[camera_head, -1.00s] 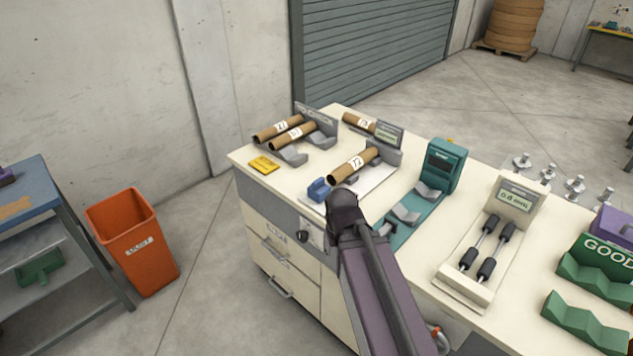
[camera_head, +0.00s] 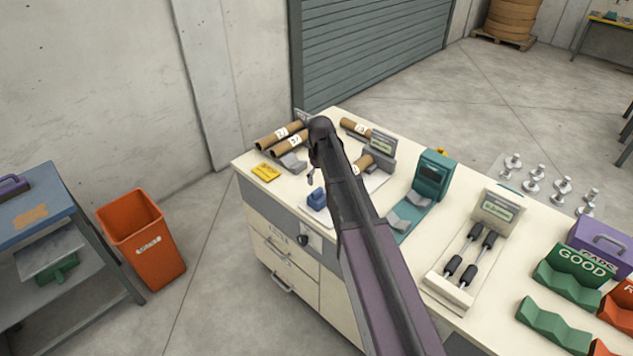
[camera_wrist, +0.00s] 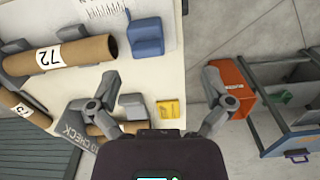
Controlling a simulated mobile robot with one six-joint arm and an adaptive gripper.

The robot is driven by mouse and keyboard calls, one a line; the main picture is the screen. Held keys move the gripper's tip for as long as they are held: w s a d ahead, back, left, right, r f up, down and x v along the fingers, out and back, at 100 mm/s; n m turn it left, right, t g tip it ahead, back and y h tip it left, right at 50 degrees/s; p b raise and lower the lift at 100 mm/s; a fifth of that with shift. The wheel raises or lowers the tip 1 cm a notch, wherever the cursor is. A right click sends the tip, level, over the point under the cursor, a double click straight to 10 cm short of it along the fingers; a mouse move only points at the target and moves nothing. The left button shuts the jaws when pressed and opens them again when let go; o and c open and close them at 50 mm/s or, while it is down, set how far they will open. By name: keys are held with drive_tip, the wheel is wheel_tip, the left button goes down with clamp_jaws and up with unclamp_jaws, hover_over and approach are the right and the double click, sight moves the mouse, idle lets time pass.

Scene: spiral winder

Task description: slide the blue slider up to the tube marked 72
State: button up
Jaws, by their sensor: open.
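The blue slider (camera_head: 318,199) sits at the near end of a measuring gauge on the bench. In the wrist view the slider (camera_wrist: 146,37) stands beside the open end of the cardboard tube marked 72 (camera_wrist: 62,57), with a small gap between them. In the head view my arm hides most of tube 72 (camera_head: 364,161). My gripper (camera_wrist: 161,75) is open and empty, its fingers spread over the bench. The slider and tube 72 lie beyond the fingertips in the wrist view. In the head view the fingers are mostly hidden behind my wrist.
Two more tubes (camera_head: 279,137) lie in a rack at the back left, near a yellow card (camera_head: 265,172). Another tube (camera_head: 354,127) lies behind a small display. A teal fixture (camera_head: 428,180) stands right of the gauge. An orange bin (camera_head: 145,245) stands on the floor left.

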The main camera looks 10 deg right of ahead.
wheel_tip(320, 180, up, 3)
drive_tip(key=n+p, duration=0.1)
drive_tip(key=p, duration=0.1)
hover_over(317, 190)
drive_tip(key=shift+f, duration=0.2)
drive_tip(key=shift+f+b, duration=0.15)
drive_tip(key=shift+b, duration=0.25)
wheel_tip(317, 190, down, 14)
drive_tip(key=b, duration=1.3)
drive_tip(key=shift+r, duration=0.25)
